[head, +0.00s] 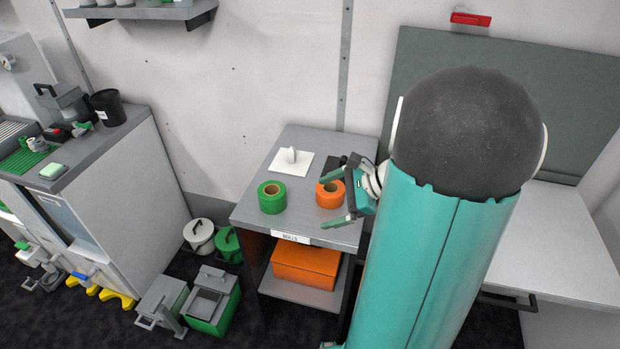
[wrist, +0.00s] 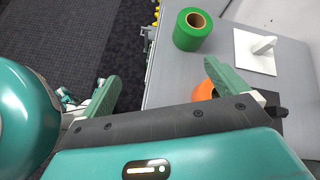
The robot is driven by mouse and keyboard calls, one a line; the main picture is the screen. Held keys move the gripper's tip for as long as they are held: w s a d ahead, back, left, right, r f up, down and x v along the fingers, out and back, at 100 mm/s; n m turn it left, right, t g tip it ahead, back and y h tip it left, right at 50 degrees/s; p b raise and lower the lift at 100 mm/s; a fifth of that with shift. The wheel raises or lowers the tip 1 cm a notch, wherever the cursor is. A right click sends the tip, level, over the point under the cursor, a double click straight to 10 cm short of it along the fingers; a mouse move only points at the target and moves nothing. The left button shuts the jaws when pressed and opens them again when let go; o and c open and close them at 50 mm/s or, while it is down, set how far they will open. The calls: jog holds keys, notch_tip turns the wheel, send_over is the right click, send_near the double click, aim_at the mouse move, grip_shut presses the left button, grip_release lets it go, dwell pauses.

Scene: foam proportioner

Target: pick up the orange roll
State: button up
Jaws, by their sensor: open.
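The orange roll (head: 330,194) stands on the grey top of a small table (head: 306,137), near its right side. My gripper (head: 337,196) is open, with its two fingers spread around or just above the orange roll; I cannot tell its exact height. In the wrist view the orange roll (wrist: 205,91) is mostly hidden behind my gripper (wrist: 162,92), by the right finger. A green roll (head: 272,197) stands to the left of the orange one, apart from it. It also shows in the wrist view (wrist: 190,42).
A white plate with an upright peg (head: 291,161) lies behind the rolls. An orange box (head: 306,264) is on the shelf below. A grey cabinet (head: 135,205) stands left and a pale bench (head: 550,240) right. The table top's front left is clear.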

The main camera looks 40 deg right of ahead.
aim_at(334, 194)
jog(key=s+d+f+m+t+h, duration=0.1)
jog(key=s+d+f+m+t, duration=0.1)
jog(key=d+f+m, duration=0.3)
jog(key=s+d+m+t+h, duration=0.1)
jog(key=d+m+t, duration=0.2)
jog(key=d, duration=0.5)
jog(key=x, duration=1.3)
jog(key=shift+w+a+f, duration=0.1)
jog(key=shift+f, duration=0.25)
jog(key=c, duration=1.1)
jog(key=shift+r, duration=0.1)
